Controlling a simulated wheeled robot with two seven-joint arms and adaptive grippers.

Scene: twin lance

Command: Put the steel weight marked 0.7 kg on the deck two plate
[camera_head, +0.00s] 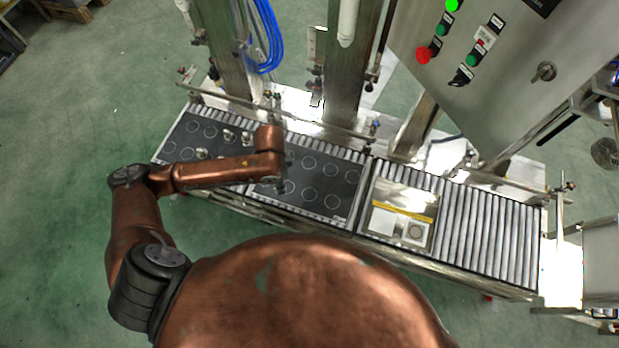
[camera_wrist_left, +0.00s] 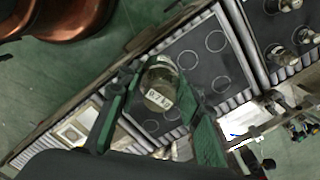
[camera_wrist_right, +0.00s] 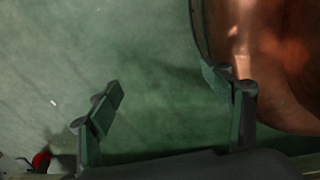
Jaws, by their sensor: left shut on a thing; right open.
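A steel weight marked 0.7 kg (camera_wrist_left: 159,88) is held between the green fingers of my left gripper (camera_wrist_left: 161,80), with its label facing the wrist camera. In the head view my left gripper (camera_head: 279,182) is over the left part of the middle dark plate (camera_head: 312,188), which has ring outlines and no weight that I can see. My forearm hides part of that plate. A second dark plate (camera_head: 178,146) lies to its left and carries several steel weights (camera_head: 228,134). I cannot read which plate is deck two. My right gripper (camera_wrist_right: 165,85) is open and empty above the green floor.
The plates lie on a roller conveyor (camera_head: 490,222). A steel tray (camera_head: 384,226) with pale panels and a yellow strip is to their right. Steel posts and a rail stand behind the plates. A control box (camera_head: 490,70) overhangs the back right.

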